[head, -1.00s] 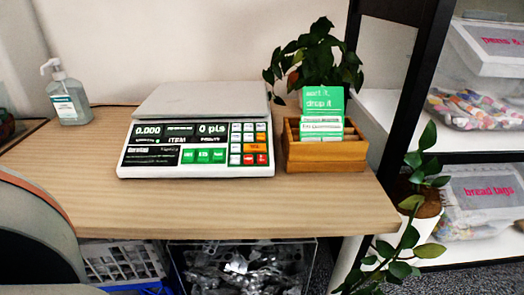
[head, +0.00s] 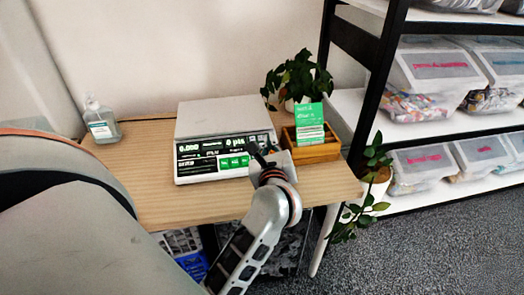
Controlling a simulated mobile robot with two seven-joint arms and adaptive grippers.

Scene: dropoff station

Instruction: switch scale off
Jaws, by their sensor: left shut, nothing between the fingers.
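The scale (head: 222,117) stands on the wooden table, with a pale weighing plate and a dark front panel. Its display is lit and shows 0.000 and 0 pts. Green keys (head: 234,162) show on the panel. My left gripper (head: 262,152) is shut and empty, its fingers at the right part of the panel. It hides the keys there, and I cannot tell whether the fingertips touch a key. My right gripper is not in view.
A wooden box (head: 316,152) with green cards (head: 309,115) stands close right of the gripper, with a potted plant (head: 298,77) behind. A sanitizer bottle (head: 102,122) stands at left. The table's front (head: 165,208) is bare. Shelves with bins (head: 440,68) stand at right.

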